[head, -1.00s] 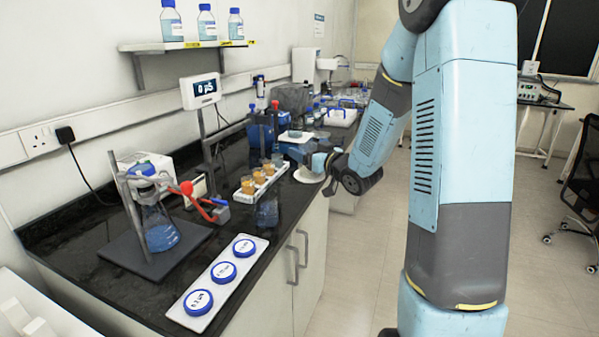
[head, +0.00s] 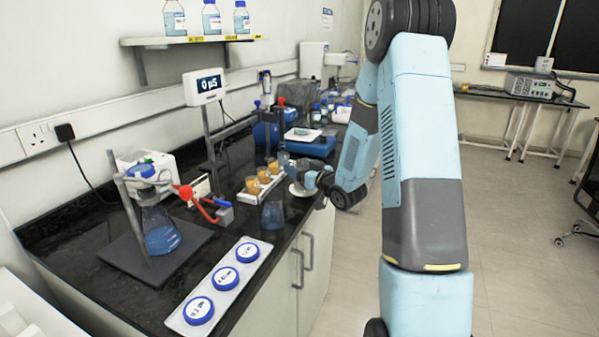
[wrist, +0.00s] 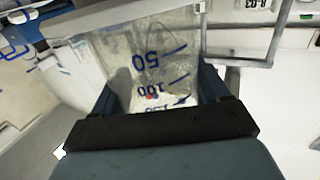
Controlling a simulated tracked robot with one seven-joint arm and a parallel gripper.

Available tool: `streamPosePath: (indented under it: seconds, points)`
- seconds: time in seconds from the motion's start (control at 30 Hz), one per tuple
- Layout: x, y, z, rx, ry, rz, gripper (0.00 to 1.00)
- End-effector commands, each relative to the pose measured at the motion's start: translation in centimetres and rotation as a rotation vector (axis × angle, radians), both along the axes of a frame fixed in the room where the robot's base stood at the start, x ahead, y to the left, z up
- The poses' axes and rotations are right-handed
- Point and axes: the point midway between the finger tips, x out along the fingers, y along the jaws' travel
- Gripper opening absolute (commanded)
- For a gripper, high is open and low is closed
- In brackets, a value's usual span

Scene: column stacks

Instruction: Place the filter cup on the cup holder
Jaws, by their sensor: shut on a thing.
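My gripper (head: 298,170) is beyond the orange cups, above the counter near its front edge. In the wrist view my gripper (wrist: 155,90) has a finger on each side of a clear cup (wrist: 145,50) with blue graduation marks, 50 and 100, that read upside down. It appears to be the filter cup, and the fingers are shut on it. In the head view a small clear cup (head: 283,159) shows at the fingertips, partly hidden. A white rack (head: 250,197) holding several orange-filled cups is just left of my gripper; I cannot tell whether it is the cup holder.
A round white disc (head: 300,191) lies below my gripper. A blue-tinted beaker (head: 272,216) stands nearer. Lidded blue containers sit on a white tray (head: 219,291). A stand with a flask (head: 159,231) is at left. A blue balance (head: 310,146) stands behind.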

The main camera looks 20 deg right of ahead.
Motion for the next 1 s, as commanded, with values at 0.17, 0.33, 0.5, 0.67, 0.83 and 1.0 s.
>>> streamPosePath:
  seconds: [0.17, 0.33, 0.5, 0.67, 0.83, 1.0]
  points:
    - [0.0, -0.4, -1.5, 0.000, 0.000, -0.006, 0.27]
    - [0.0, -0.5, -1.5, -0.001, -0.001, -0.007, 0.27]
    - [0.0, -0.5, -1.7, 0.000, -0.001, -0.007, 0.76]
    - [0.0, -0.5, -1.7, -0.001, -0.001, -0.007, 0.91]
    - [0.0, -0.5, -1.7, -0.001, -0.001, -0.007, 1.00]
    - [0.0, -0.5, -1.6, -0.001, -0.001, -0.007, 1.00]
